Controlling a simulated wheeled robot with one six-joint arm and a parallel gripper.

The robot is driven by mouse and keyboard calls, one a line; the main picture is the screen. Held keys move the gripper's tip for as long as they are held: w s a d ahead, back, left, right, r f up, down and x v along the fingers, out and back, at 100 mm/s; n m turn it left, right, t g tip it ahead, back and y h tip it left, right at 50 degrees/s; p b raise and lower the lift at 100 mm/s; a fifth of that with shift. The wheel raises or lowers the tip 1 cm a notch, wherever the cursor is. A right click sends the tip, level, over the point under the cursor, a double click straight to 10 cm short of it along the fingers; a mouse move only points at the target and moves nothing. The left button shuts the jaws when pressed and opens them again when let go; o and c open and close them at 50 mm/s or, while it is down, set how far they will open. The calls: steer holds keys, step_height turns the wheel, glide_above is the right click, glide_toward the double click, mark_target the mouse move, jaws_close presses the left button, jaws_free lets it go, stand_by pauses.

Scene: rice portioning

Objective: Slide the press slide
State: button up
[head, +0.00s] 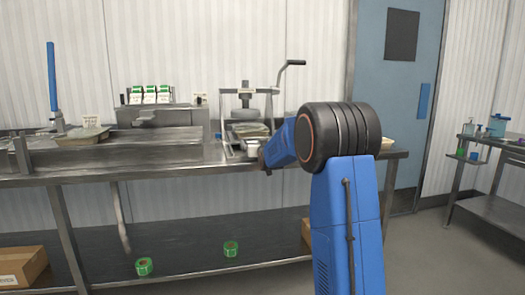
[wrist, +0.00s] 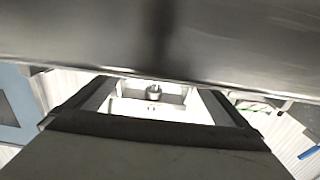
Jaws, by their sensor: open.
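The press (head: 245,101) stands on the steel table, a metal frame with a crank handle at its upper right. A shallow tray (head: 248,130) sits low in it; I cannot tell which part is the slide. My gripper (head: 263,158) is at the table's front edge, just below and right of the tray, mostly hidden by my blue arm. In the wrist view my gripper (wrist: 153,97) is open, with two dark fingers apart and nothing seen held between them. A blurred grey metal surface crosses the top of that view, close to the fingers. Contact cannot be told.
The steel table (head: 190,172) runs across the view. A tray (head: 83,134) and a blue lever (head: 52,77) are on its left. Several green-white packs (head: 149,95) stand on a metal unit left of the press. Green rolls (head: 144,266) lie on the lower shelf.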

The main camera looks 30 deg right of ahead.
steer(key=v, duration=1.5)
steer(key=shift+s, duration=0.25)
